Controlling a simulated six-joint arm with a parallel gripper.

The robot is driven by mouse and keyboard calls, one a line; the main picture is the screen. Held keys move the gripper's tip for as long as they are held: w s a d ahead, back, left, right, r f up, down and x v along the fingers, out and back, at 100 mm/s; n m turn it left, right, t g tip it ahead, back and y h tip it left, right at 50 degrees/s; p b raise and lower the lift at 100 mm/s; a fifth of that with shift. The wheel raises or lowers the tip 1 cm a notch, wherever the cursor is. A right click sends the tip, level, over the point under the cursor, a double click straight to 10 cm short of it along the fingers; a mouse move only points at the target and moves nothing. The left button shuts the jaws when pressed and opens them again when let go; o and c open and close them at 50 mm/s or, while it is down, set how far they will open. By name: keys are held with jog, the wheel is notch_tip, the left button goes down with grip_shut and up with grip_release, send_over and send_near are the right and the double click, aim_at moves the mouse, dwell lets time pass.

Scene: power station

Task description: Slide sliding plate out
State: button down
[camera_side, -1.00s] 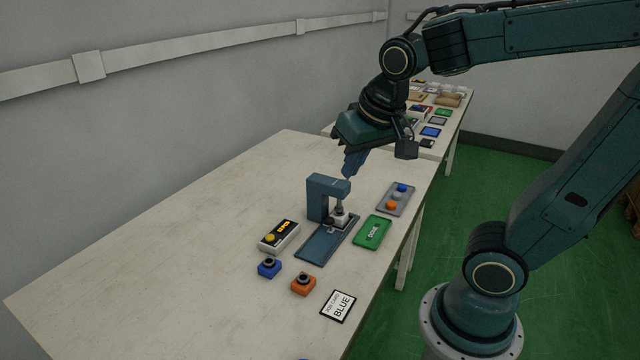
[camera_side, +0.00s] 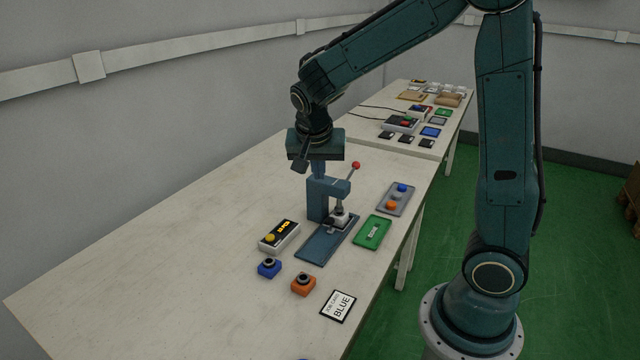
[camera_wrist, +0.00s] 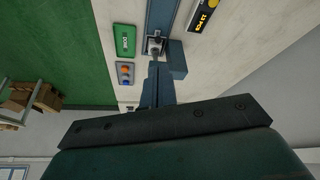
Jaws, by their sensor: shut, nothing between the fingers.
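A blue-grey press (camera_side: 318,197) stands on the table, with a red-knobbed lever (camera_side: 355,166) at its upper right. Its long flat base track (camera_side: 322,245) reaches toward the front, and a small light plate or block (camera_side: 340,218) sits on it under the press head. It also shows in the wrist view (camera_wrist: 154,45). I cannot clearly tell the sliding plate from this block. My gripper (camera_side: 317,173) points down, shut and empty, just behind and above the press frame. In the wrist view the fingers (camera_wrist: 155,68) overlap the press, so contact cannot be told.
A blue block (camera_side: 269,268), an orange block (camera_side: 303,284) and a card reading BLUE (camera_side: 338,305) lie in front. The table's left is clear.

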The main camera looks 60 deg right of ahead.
jog(key=w+d+f+m+g+h, duration=0.1)
jog(key=w+d+f+m+h, duration=0.1)
jog(key=f, duration=0.5)
jog(key=w+d+f+m+g+h, duration=0.1)
jog(key=w+d+f+m+g, duration=0.1)
jog(key=d+f+m, duration=0.3)
jog(key=shift+w+d+f+h, duration=0.4)
jog(key=shift+w+d+f, duration=0.25)
jog(key=shift+f, duration=0.75)
jog(key=shift+s, duration=0.1)
jog(key=shift+x, duration=5.05)
jog(key=shift+s, duration=0.1)
jog(key=a, duration=1.2)
jog(key=shift+a, duration=0.15)
